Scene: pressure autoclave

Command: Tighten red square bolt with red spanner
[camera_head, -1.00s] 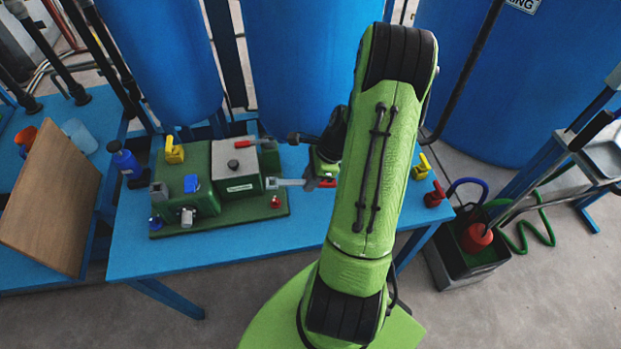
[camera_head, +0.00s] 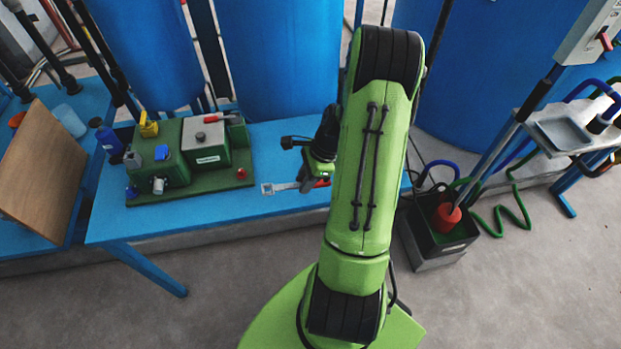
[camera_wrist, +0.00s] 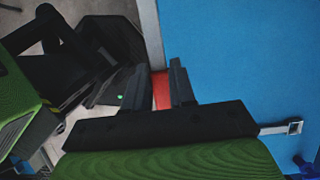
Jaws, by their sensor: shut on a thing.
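The red spanner has a grey shaft and an open square grey head (camera_head: 283,187). Its red handle (camera_head: 323,182) is in my gripper (camera_head: 314,184), which is shut on it. In the wrist view, red shows between the two black fingers (camera_wrist: 161,90) and the grey spanner shaft (camera_wrist: 272,129) sticks out to the right. The red bolt (camera_head: 241,173) stands at the right end of the green base plate of the apparatus (camera_head: 200,186). The spanner head is right of and in front of the bolt, apart from it. Part of the handle is hidden by my gripper.
The apparatus carries a yellow bolt (camera_head: 148,125), a blue bolt (camera_head: 167,154) and a red-handled lever (camera_head: 217,117). The blue table (camera_head: 270,140) is clear right of it. Blue tanks (camera_head: 285,55) stand behind. A black crate (camera_head: 440,240) is on the floor at right.

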